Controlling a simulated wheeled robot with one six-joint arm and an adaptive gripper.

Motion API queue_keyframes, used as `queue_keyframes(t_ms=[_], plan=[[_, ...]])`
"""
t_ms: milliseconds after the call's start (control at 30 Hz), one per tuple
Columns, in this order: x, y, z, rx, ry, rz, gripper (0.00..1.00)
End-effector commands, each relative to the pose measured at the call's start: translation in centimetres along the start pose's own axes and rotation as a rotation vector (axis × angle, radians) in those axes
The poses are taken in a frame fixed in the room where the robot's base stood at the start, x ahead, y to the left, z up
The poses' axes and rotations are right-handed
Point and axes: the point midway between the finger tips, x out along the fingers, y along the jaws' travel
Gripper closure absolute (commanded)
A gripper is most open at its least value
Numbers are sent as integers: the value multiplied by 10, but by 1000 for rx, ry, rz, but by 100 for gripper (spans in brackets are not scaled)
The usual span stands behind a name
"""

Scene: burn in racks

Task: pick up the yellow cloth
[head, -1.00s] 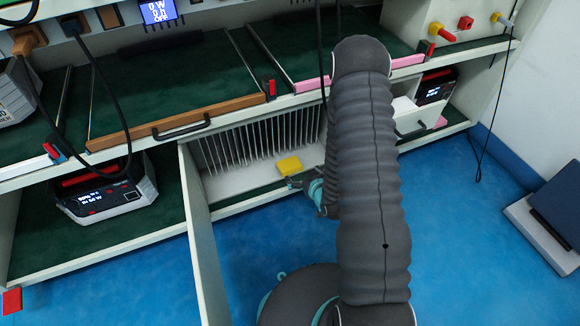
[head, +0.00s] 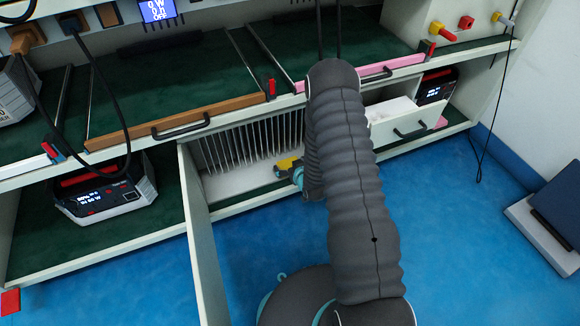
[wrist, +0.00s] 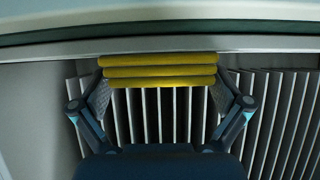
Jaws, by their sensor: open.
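The yellow cloth (head: 287,163) lies folded at the front of the lower open compartment, before a row of white upright slats. In the wrist view the cloth (wrist: 158,70) shows as several stacked yellow folds between my two fingers. My gripper (wrist: 158,98) is open, with one fingertip near each end of the cloth; I cannot tell whether they touch it. In the head view my gripper (head: 291,171) is at the cloth and partly covers it. My arm hides what lies to the right of it.
White slats (head: 250,140) stand close behind the cloth. An open door (head: 203,235) juts out on the left. A white drawer (head: 398,120) is pulled out on the right. A shelf edge with a brown strip (head: 180,120) runs above.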

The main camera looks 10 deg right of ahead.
Motion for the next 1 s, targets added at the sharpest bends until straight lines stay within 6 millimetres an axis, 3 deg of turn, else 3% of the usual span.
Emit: queue_keyframes(t_ms=[300, 433, 467, 833, 1000], plan=[[5, 0, 0, 1, -1, 0, 3], [5, 0, 0, 1, 0, 0, 35], [5, 0, 0, 1, 0, 0, 38], [4, 0, -3, 1, 0, 0, 39], [-2, 0, -15, 0, 2, 1, 39]])
